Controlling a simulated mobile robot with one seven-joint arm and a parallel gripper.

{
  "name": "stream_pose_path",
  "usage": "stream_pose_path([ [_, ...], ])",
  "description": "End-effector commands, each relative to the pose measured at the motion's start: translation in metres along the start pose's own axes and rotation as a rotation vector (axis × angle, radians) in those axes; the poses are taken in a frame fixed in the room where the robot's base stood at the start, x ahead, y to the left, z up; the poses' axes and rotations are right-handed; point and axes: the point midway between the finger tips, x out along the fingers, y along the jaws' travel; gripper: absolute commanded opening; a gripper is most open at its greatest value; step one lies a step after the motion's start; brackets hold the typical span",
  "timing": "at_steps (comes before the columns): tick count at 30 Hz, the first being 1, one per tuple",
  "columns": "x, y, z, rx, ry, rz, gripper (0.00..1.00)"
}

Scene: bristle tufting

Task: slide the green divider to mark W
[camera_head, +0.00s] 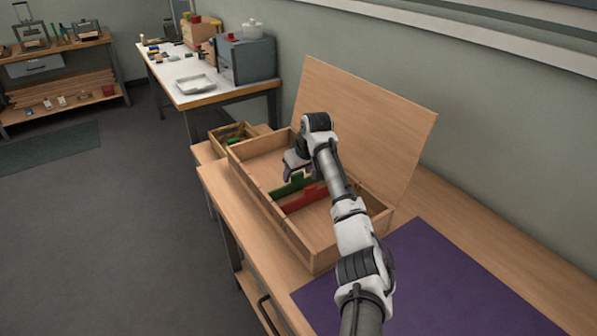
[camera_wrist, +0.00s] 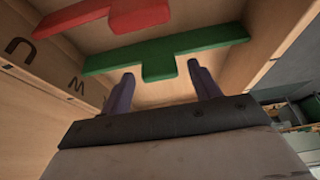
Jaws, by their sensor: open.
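The green divider (camera_head: 291,185) stands across the inside of the open wooden box (camera_head: 316,252), next to the red divider (camera_head: 305,199). In the wrist view the green divider (camera_wrist: 178,50) has a tab at its middle. My gripper (camera_head: 294,168) is inside the box at the green divider. Its two purple fingers (camera_wrist: 161,82) are open, one on each side of the tab; contact cannot be told. The mark W (camera_wrist: 75,87) is on the box wall near the green divider's left end. A mark like a U (camera_wrist: 18,48) lies further left, near the red divider (camera_wrist: 105,14).
The box's lid (camera_head: 365,125) stands open against the wall side. A smaller wooden tray (camera_head: 232,133) sits beyond the box. A purple mat (camera_head: 415,285) lies on the bench in front. The box floor beyond the green divider looks clear.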

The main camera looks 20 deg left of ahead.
Motion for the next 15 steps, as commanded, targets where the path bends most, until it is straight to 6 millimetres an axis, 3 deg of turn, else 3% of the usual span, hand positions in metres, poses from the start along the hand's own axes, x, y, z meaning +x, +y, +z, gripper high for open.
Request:
stream_pose_path([
  [5, -0.016, 0.001, -0.001, 0.000, 0.004, 0.001, 0.62],
  [15, -0.091, 0.000, 0.000, -0.001, 0.004, 0.003, 0.62],
])
